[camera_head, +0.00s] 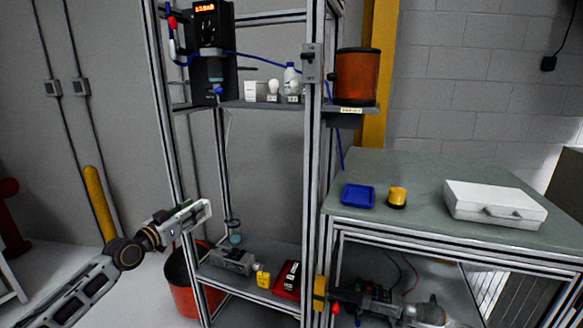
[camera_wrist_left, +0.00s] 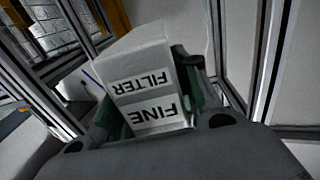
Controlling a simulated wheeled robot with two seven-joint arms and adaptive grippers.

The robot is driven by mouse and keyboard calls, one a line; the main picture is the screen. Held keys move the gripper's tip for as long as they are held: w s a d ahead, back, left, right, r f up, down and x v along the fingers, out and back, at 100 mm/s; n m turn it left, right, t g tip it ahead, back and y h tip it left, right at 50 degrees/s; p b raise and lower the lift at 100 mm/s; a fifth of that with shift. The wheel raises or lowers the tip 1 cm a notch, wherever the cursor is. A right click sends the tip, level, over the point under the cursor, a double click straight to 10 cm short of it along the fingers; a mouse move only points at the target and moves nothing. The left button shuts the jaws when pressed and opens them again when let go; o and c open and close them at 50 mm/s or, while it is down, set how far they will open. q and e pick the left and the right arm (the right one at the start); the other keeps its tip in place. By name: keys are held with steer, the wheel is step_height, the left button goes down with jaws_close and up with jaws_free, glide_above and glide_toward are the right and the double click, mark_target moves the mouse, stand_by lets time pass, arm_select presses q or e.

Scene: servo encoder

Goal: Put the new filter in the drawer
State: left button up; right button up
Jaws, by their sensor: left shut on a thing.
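My left gripper (camera_head: 190,217) is shut on a white block-shaped filter. In the left wrist view the filter (camera_wrist_left: 143,65) sits between the finger pads, with the words "FINE FILTER" upside down on its near face. In the head view the gripper is in the air to the left of the metal rack, above a red bucket; the filter is small there and hard to tell from the fingers. I cannot make out a drawer in either view.
The metal rack (camera_head: 312,160) has a top shelf with small white items (camera_head: 274,88) and an orange container (camera_head: 357,77). Its low shelf holds a grey device (camera_head: 233,260) and a red box (camera_head: 288,279). The green bench (camera_head: 410,190) carries a blue tray (camera_head: 358,196) and white case (camera_head: 494,203). The red bucket (camera_head: 183,290) stands below.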

mark_target(193, 228)
arm_select(q)
steer(key=shift+s+d+f, duration=0.1)
steer(key=shift+s+f, duration=0.25)
steer(key=shift+f, duration=0.35)
steer(key=shift+s+d+f, duration=0.1)
steer(key=shift+s+f, duration=0.25)
steer(key=shift+f, duration=0.35)
steer(key=shift+s+d+f, duration=0.1)
steer(key=shift+s+f, duration=0.25)
steer(key=shift+f, duration=0.35)
steer(key=shift+s+a+f, duration=0.1)
steer(key=shift+f, duration=0.1)
steer(key=shift+s+f, duration=10.35)
steer(key=shift+s, duration=0.25)
steer(key=d+n+t+y, duration=0.1)
steer(key=d+n+y, duration=0.3)
steer(key=d+y, duration=0.3)
steer(key=shift+s+d+f+n+t, duration=0.15)
steer(key=shift+d+f+n+t, duration=0.2)
steer(key=shift+d, duration=0.85)
